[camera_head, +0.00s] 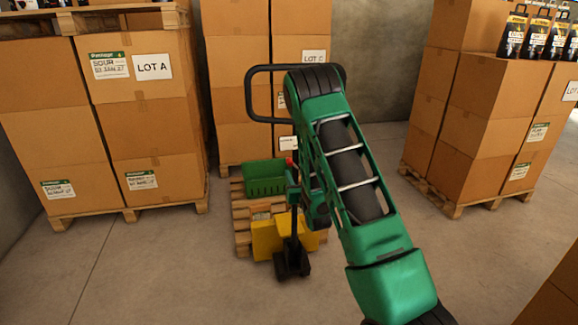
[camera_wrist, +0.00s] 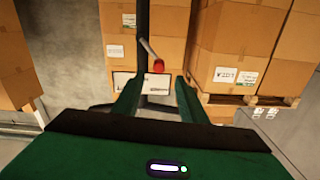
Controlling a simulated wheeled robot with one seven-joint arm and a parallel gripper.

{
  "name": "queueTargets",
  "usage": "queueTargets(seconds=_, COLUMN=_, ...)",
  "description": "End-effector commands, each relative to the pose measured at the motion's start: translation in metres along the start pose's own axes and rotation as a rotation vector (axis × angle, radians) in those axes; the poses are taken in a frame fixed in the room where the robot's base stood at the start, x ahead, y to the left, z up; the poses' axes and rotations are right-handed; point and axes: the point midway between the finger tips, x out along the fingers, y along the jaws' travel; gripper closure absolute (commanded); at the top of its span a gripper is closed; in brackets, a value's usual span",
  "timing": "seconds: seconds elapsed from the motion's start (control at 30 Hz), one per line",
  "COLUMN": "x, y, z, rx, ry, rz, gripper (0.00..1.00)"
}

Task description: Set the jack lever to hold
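The pallet jack has a black loop handle (camera_head: 249,92) standing upright behind my green arm, and a yellow body (camera_head: 265,240) low on the floor. In the wrist view its dark post (camera_wrist: 143,20) rises at the top centre. The jack lever is a grey rod with a red knob (camera_wrist: 158,66), slanting down to the right beside the post. A small red spot near the post in the head view may be the same knob. My gripper (camera_wrist: 158,98) is open, its two green fingers apart. The knob appears beyond the fingertips, roughly between them; no contact shows. My arm hides part of the jack in the head view.
A green crate (camera_head: 264,178) sits on a wooden pallet (camera_head: 241,208) by the jack. Stacked cartons stand at the left (camera_head: 145,110), back (camera_head: 235,60) and right (camera_head: 490,110). Bare floor lies at the front left (camera_head: 150,270) and right of my arm.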

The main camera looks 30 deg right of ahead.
Motion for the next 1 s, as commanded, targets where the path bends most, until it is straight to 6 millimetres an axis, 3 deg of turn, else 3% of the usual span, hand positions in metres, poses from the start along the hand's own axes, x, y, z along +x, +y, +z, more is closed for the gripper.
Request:
queueTargets(seconds=0.53, x=0.086, y=0.002, z=-0.001, rx=0.0, ry=0.001, rz=0.002, gripper=0.61)
queueTargets(seconds=0.7, x=0.099, y=0.002, z=-0.001, rx=0.0, ry=0.0, rz=0.002, gripper=0.61)
queueTargets(seconds=1.0, x=0.102, y=0.002, z=-0.001, rx=0.0, ry=0.0, rz=0.002, gripper=0.61)
